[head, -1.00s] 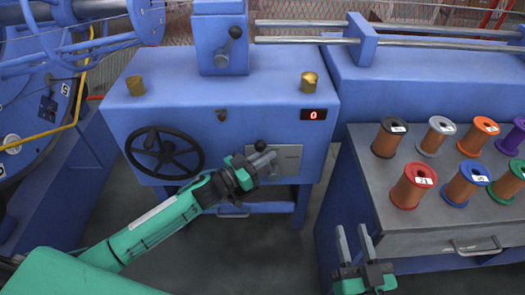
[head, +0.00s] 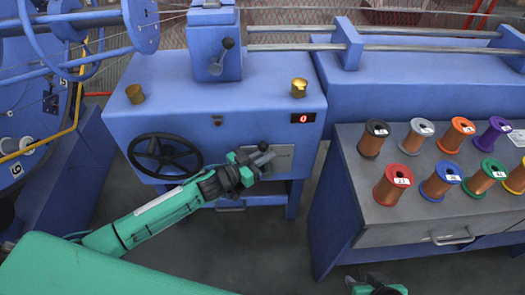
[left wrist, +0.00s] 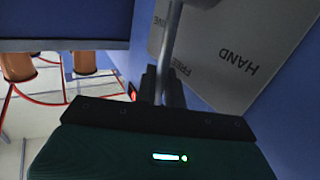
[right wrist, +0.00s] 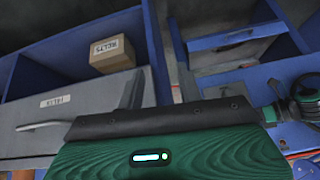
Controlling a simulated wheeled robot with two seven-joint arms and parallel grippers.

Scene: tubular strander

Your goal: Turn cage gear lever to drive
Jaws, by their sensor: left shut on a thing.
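The cage gear lever is a metal rod with a black knob (head: 263,146) in front of a grey plate (head: 282,163) on the blue machine's front. My left gripper (head: 262,161) is at the lever. In the left wrist view, my left gripper (left wrist: 162,85) is shut on the lever rod (left wrist: 173,40). The plate (left wrist: 222,50) behind it reads HAND, FREE and a partly hidden word ending in VE. The rod crosses near FREE and that partial word.
A black handwheel (head: 165,157) is left of the lever, close above my left arm. A red display (head: 303,118) reads 0. Another lever (head: 222,55) is higher up. A table (head: 345,150) with several wire spools stands at right. A box (right wrist: 112,54) sits on a shelf.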

